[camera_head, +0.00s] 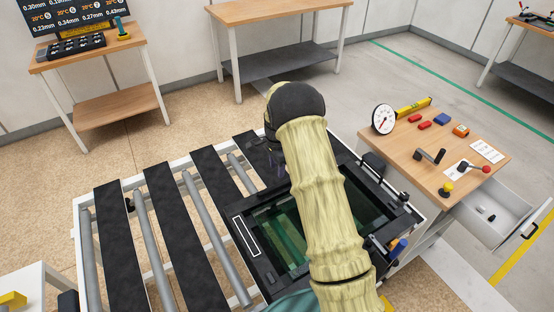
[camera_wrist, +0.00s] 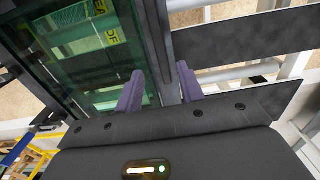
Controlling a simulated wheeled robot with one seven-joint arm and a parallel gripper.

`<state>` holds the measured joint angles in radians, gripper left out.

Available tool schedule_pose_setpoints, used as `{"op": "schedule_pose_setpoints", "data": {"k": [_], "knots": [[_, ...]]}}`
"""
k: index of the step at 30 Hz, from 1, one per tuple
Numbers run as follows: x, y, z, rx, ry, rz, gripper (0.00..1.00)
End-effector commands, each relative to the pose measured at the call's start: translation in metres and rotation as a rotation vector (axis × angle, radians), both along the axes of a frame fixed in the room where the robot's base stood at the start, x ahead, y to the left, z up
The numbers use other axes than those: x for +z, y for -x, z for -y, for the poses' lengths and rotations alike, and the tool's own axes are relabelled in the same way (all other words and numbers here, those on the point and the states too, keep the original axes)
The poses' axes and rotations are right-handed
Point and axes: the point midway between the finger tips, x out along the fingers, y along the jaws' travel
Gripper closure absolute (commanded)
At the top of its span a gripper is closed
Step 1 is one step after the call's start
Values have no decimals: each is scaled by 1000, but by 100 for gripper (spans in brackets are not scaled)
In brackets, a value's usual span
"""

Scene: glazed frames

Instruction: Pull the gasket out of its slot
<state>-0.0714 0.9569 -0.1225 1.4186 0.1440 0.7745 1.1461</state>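The dark glazed frame (camera_head: 249,262) lies on a roller table, with green-tinted glass (camera_head: 287,238) inside it. My pale arm crosses over it and hides part of the frame and my gripper in the head view. In the wrist view my gripper (camera_wrist: 160,88) has two purple fingers standing apart, so it is open. Between and beyond the fingers runs a dark frame edge (camera_wrist: 157,40), with the glass (camera_wrist: 75,45) to its left. I cannot make out the gasket as distinct from the dark frame edge, and I cannot tell whether the fingers touch anything.
Black strips (camera_head: 178,230) and grey rollers (camera_head: 150,225) fill the table left of the frame. At right a wooden bench (camera_head: 400,150) carries a dial gauge (camera_head: 384,119), tools and small red and blue blocks; its drawer (camera_head: 497,207) is open. Two benches stand behind.

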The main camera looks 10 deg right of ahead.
Motion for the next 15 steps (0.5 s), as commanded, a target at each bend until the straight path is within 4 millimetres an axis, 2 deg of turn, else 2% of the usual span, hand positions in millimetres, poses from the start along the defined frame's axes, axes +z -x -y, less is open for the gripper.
{"op": "schedule_pose_setpoints", "data": {"k": [15], "knots": [[-7,-1,0,-9,0,-1,62]]}}
